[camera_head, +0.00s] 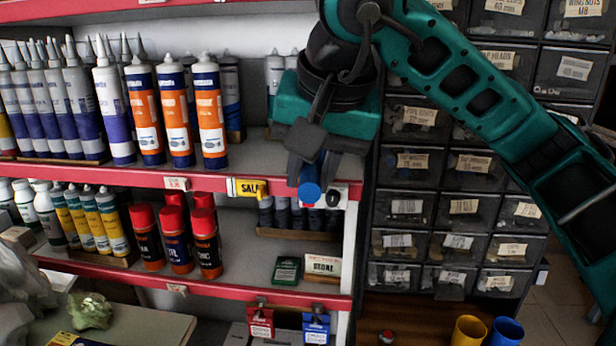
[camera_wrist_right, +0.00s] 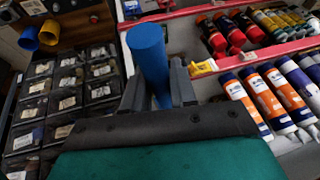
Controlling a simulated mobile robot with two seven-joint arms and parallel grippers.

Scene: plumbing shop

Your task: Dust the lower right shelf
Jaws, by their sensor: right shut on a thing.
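My right gripper (camera_head: 308,176) comes in from the upper right in the head view and points down in front of the shelves' right end. It is shut on a blue cylinder (camera_head: 309,193), whose round end shows below the fingers. The lower shelf (camera_head: 238,262) has a red front edge. My left gripper is not in view.
The upper shelf holds orange, blue and white cartridges (camera_head: 173,110). A yellow tag (camera_head: 247,188) is on its red edge. Dark drawers (camera_head: 405,207) stand to the right. Red and blue packs (camera_head: 316,328) hang below the lower shelf. Yellow (camera_head: 468,331) and blue cups stand at lower right.

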